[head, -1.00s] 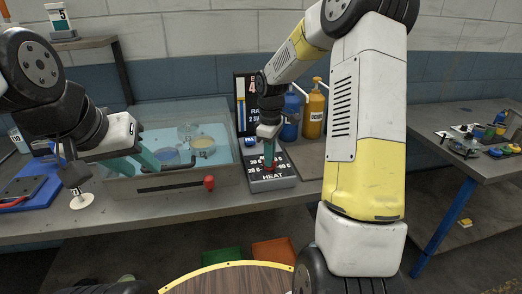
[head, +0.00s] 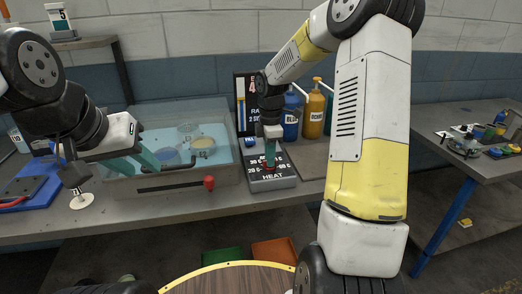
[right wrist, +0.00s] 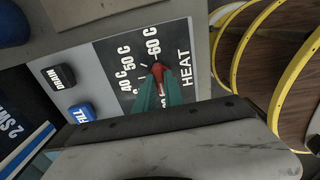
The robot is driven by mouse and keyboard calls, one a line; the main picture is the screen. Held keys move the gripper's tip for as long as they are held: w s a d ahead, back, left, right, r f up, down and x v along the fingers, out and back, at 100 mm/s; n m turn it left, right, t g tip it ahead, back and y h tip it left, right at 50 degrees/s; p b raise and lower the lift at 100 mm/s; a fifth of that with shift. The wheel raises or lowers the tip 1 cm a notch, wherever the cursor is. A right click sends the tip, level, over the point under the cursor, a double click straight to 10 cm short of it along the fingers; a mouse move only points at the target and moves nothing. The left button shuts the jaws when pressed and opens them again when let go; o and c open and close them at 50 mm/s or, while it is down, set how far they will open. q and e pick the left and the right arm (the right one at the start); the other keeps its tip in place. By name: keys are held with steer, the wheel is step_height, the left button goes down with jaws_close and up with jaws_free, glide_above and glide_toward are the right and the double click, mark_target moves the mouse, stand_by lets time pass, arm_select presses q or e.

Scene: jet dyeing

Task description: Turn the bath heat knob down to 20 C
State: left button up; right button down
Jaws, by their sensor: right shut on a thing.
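The heat panel (head: 284,183), a grey box with a black face marked HEAT, stands on the bench right of the bath. My right gripper (head: 269,163) points down at it and is shut on the red heat knob (right wrist: 157,70). In the right wrist view its teal fingers (right wrist: 160,94) cover part of the dial. The red part shows just below the 60 C mark (right wrist: 152,43); the exact setting is hard to tell. The 40 C and 50 C marks are visible, the lower ones mostly hidden.
The bath (head: 180,184) is a tank of pale blue liquid with dishes in it and a red-handled lever (head: 209,183) on its front. Blue FILL (right wrist: 82,112) and black DRAIN (right wrist: 59,77) buttons sit beside the dial. Blue and orange pump bottles (head: 313,114) stand behind.

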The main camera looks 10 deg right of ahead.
stand_by(0.4)
steer(key=c, duration=1.4)
jaws_free()
steer(key=shift+c, duration=0.2)
step_height(320, 180, up, 7)
steer(key=shift+f, duration=0.1)
steer(key=shift+r, duration=0.55)
steer(key=shift+r, duration=0.1)
steer(key=s+a+r+m+t+y, duration=0.1)
steer(key=s+r+m+t, duration=0.2)
steer(key=s+m, duration=0.6)
steer(key=s+a+r+m+t+y, duration=0.1)
steer(key=s+r+m+t, duration=0.2)
steer(key=s+r+m, duration=0.4)
steer(key=s+m, duration=0.1)
steer(key=s, duration=0.7)
steer(key=shift+s+m, duration=0.25)
steer(key=shift+m, duration=0.15)
